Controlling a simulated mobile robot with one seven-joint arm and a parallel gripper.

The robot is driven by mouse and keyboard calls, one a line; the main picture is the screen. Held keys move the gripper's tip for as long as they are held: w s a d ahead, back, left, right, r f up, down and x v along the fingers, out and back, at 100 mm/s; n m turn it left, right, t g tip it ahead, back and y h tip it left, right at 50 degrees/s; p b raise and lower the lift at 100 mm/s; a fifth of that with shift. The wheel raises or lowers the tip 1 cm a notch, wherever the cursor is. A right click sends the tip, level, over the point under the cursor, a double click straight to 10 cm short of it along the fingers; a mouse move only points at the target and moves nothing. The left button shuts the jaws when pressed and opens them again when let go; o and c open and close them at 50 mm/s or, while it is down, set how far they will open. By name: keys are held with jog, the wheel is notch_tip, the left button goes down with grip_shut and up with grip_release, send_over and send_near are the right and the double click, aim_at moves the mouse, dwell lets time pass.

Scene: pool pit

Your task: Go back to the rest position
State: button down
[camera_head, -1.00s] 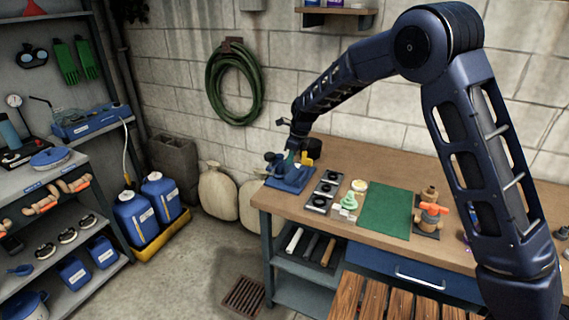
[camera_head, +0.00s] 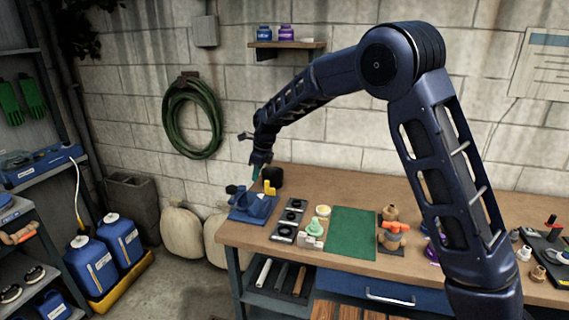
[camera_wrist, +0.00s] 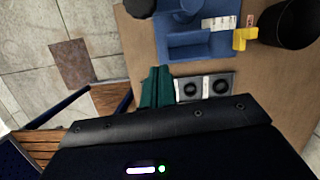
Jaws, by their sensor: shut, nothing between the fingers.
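My gripper (camera_head: 256,172) is above the left end of the wooden workbench (camera_head: 300,179), just over a blue tray-like holder (camera_head: 253,208). In the wrist view its teal fingers (camera_wrist: 156,88) are together with nothing between them. The blue holder (camera_wrist: 190,44) lies beyond the fingertips there, apart from them as far as I can tell. My arm reaches from the right, bent high at the elbow.
A black cup (camera_head: 273,176) with a yellow piece (camera_head: 269,188) stands by the holder. A dark panel with round sockets (camera_head: 289,220), a pale green stacked piece (camera_head: 315,229), a green mat (camera_head: 353,233) and a valve fitting (camera_head: 393,231) lie rightward. A wall shelf (camera_head: 288,45) hangs above.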

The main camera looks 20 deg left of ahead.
jog(key=w+d+r+n, duration=0.2)
jog(key=d+r, duration=0.2)
jog(key=d, duration=0.5)
jog(key=w+d+r+n+t, duration=0.15)
jog(key=d+r, duration=0.35)
jog(key=d, duration=0.5)
jog(key=w+d+r+n, duration=0.15)
jog(key=d+r, duration=0.25)
jog(key=d, duration=0.5)
jog(key=s+d+r+n+t, duration=0.1)
jog(key=s+d+r+n, duration=0.15)
jog(key=d, duration=0.65)
jog(key=s+d+r+n, duration=0.2)
jog(key=s+d+n, duration=0.15)
jog(key=d, duration=0.65)
jog(key=s+d+f+n+t+h, duration=0.1)
jog(key=s+d+f+n, duration=0.1)
jog(key=s+d, duration=0.6)
jog(key=s+d+f+n+t+h, duration=0.1)
jog(key=s+d+n, duration=0.3)
jog(key=s+d, duration=0.4)
jog(key=shift+s+d+f+h, duration=0.4)
jog(key=shift+s, duration=0.6)
